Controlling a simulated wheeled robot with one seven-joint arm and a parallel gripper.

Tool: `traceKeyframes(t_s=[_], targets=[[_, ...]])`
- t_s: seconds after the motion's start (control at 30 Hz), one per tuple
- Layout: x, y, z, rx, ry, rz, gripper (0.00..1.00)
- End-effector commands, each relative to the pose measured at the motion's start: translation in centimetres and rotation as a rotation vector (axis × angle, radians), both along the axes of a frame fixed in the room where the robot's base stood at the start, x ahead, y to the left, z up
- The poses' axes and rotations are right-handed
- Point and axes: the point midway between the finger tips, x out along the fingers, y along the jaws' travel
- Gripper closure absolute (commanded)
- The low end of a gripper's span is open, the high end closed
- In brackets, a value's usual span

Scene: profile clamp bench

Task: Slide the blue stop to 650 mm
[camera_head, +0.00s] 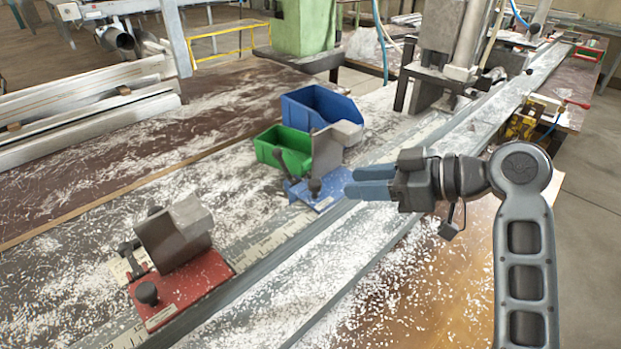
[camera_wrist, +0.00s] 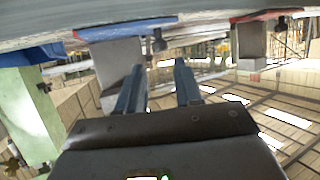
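The blue stop (camera_head: 328,197) sits on the scale rail in the head view, with a grey block, a dark lever and a dark knob (camera_head: 315,187) on its base. My gripper (camera_head: 352,182) is just right of it, fingers pointing left towards it. The wrist view, which looks inverted, shows the two fingers (camera_wrist: 159,68) apart with nothing between them. There the blue stop (camera_wrist: 122,31) and its knob (camera_wrist: 158,41) lie beyond the fingertips. The scale (camera_head: 275,240) carries marks running along the rail, but I cannot read its figures beside the blue stop.
A red stop (camera_head: 188,287) with a grey block sits nearer on the same rail. A green bin (camera_head: 285,150) and a blue bin (camera_head: 320,108) stand behind the blue stop. Pale chips cover the bench. The rail between the stops looks clear apart from chips.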

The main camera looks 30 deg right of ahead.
Motion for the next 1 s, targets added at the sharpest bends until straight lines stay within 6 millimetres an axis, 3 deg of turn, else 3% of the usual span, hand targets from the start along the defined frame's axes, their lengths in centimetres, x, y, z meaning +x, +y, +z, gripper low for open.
traceKeyframes(t_s=[0.17,0.6,1.0], targets=[[0.9,0.6,0.1,-0.005,-0.007,0.021,0.65],[5.1,4.2,-2.2,-0.004,-0.006,0.017,0.65],[5.6,4.6,-2.6,-0.005,-0.007,0.015,0.66]])
